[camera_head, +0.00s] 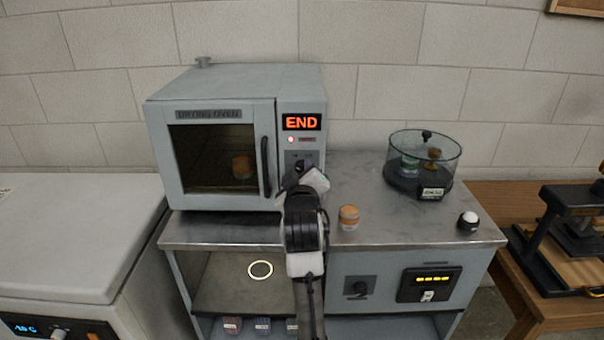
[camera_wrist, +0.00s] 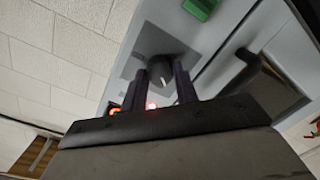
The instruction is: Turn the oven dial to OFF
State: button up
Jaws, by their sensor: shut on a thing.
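The grey drying oven (camera_head: 240,75) stands on the steel-topped bench with its door closed. Its display (camera_head: 301,122) reads END in orange, and a red light glows below it. The dark round oven dial (camera_wrist: 155,63) sits on the front panel below the display; its white pointer mark shows in the wrist view. My gripper (camera_head: 300,176) is at the panel, and in the wrist view its two fingers (camera_wrist: 160,70) are closed on either side of the dial. The dial's lettering is too small or hidden to read.
The black door handle (camera_head: 265,166) is just left of my gripper; it shows in the wrist view (camera_wrist: 265,80). An orange-lidded jar (camera_head: 348,217), a round glass desiccator (camera_head: 424,165) and a white-topped knob (camera_head: 468,221) stand on the bench (camera_head: 375,238). A green button (camera_wrist: 200,8) is near the dial.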

jog(key=n+b, duration=0.1)
jog(key=n, duration=0.5)
jog(key=shift+r+n+h, duration=0.1)
jog(key=shift+n+h, duration=0.2)
dwell(0.4)
jog(key=o, duration=1)
jog(key=shift+a, duration=0.1)
jog(key=shift+c, duration=0.2)
